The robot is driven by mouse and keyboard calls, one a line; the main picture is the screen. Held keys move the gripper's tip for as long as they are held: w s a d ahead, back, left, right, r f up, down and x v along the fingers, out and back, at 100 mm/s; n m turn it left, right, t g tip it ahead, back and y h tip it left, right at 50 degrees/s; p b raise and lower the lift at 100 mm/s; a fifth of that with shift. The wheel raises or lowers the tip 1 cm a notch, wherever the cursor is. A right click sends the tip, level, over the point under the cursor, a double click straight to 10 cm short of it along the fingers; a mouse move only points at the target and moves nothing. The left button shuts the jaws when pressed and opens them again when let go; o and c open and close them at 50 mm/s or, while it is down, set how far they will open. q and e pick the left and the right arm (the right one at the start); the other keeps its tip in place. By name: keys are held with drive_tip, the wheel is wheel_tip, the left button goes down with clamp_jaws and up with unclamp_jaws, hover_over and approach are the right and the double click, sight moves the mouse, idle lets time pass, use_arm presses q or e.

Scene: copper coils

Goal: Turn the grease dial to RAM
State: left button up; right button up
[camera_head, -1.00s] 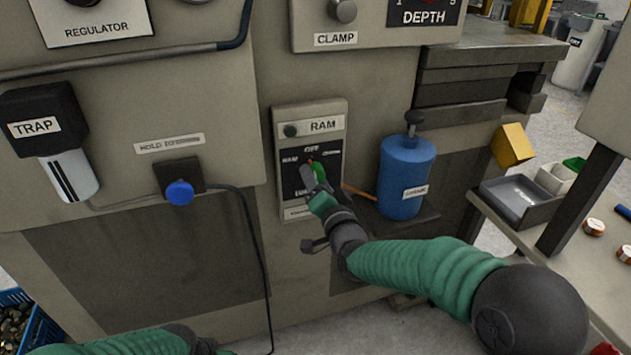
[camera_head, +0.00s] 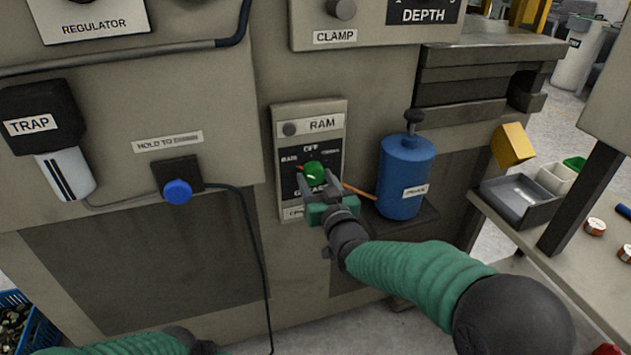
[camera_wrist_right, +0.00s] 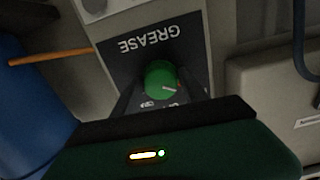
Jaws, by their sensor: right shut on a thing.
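The grease dial is a round green knob (camera_head: 314,172) on a dark plate on the machine front, under a RAM label (camera_head: 322,124). The plate has OFF at top, RAM at upper left, another label at upper right and GREASE below. A red mark at the knob's edge points to the upper left, toward RAM. In the right wrist view, upside down, the knob (camera_wrist_right: 160,80) shows a pale pointer line slanting to lower right. My right gripper (camera_head: 316,182) is shut on the knob, a finger on either side. My left gripper (camera_head: 205,348) is barely visible at the bottom edge.
A blue grease canister (camera_head: 405,178) stands just right of the dial panel, with a copper-coloured pipe (camera_head: 358,191) between them. A blue button (camera_head: 178,191) with a black cable is to the left. A side table (camera_head: 545,240) with a grey tray is at right.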

drive_tip(key=shift+n, duration=0.4)
drive_tip(key=o, duration=1.4)
drive_tip(key=shift+c, duration=0.2)
drive_tip(key=shift+s, duration=0.1)
drive_tip(key=p+v, duration=0.3)
drive_tip(key=v, duration=1.3)
drive_tip(key=shift+s+d, duration=0.15)
drive_tip(key=shift+s, duration=0.15)
